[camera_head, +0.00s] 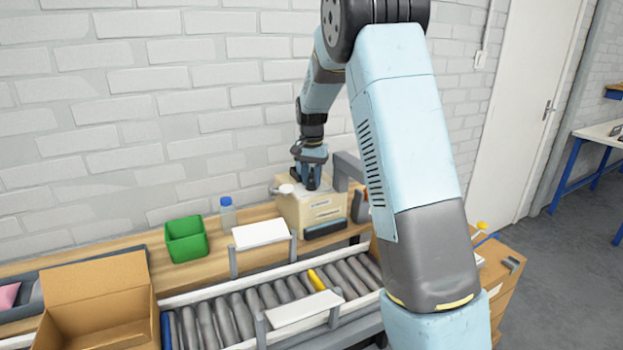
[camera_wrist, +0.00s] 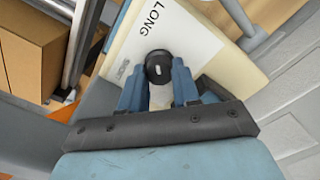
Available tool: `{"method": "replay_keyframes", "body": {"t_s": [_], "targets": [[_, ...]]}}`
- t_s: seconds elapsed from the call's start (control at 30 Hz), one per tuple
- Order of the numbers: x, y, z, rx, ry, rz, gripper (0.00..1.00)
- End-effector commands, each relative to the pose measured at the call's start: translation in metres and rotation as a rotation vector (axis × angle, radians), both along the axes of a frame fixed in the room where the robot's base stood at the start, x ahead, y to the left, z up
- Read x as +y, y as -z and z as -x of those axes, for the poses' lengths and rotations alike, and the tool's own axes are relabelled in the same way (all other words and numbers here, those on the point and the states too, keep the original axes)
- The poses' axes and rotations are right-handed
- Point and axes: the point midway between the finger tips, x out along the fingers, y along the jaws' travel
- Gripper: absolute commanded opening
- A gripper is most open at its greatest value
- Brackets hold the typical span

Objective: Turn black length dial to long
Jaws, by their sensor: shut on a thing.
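The black length dial (camera_wrist: 158,66) is a round knob with a small pale mark, on the light face of a cream machine (camera_head: 311,214). A white label (camera_wrist: 165,32) reading "LONG" lies beside the dial in the wrist view. My gripper (camera_wrist: 158,85) has its two blue fingers shut on the dial, one on each side. In the head view my gripper (camera_head: 312,180) reaches down onto the top of the machine, and the dial itself is hidden there.
A roller conveyor (camera_head: 209,326) runs in front of the machine. A green bin (camera_head: 186,239) and a clear bottle with a blue cap (camera_head: 228,214) stand on the wooden bench to its left. An open cardboard box (camera_head: 98,305) is at the lower left. A brick wall rises close behind.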

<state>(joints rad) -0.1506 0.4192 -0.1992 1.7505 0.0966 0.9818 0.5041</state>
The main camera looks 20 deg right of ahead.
Motion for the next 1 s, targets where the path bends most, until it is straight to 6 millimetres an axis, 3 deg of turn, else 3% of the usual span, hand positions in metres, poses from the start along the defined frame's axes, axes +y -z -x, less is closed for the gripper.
{"method": "replay_keyframes", "body": {"t_s": [0.47, 0.5, 0.77, 1.0], "targets": [[0.0014, -0.0009, -0.0007, -0.003, 0.014, -0.002, 0.01], [0.0014, -0.0009, -0.0007, -0.003, 0.014, -0.002, 0.32], [0.0007, -0.0004, -0.0004, -0.001, 0.014, 0.000, 0.57], [0.0003, -0.0008, -0.0002, -0.001, 0.014, -0.001, 0.57]]}}
